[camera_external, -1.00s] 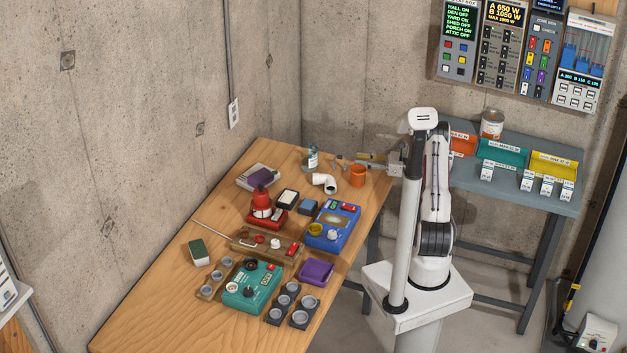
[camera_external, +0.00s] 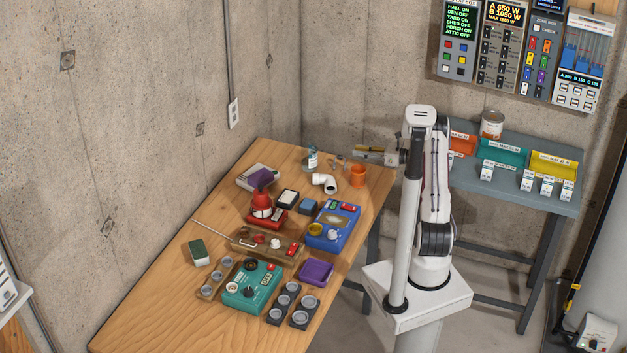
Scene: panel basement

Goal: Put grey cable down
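My gripper (camera_external: 374,155) is small and partly blurred at the back right corner of the wooden table (camera_external: 150,308). It points left, above and behind the orange cup (camera_external: 358,176). I cannot tell whether its fingers are open or shut, or whether they hold anything. I cannot pick out a grey cable anywhere in this view; it is too small to see or hidden.
Near my gripper stand a white pipe elbow (camera_external: 324,183) and a clear bottle (camera_external: 312,158). Blue (camera_external: 333,228) and teal (camera_external: 252,287) devices crowd the middle. The front left tabletop is clear. A grey bench (camera_external: 560,203) with coloured bins stands right.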

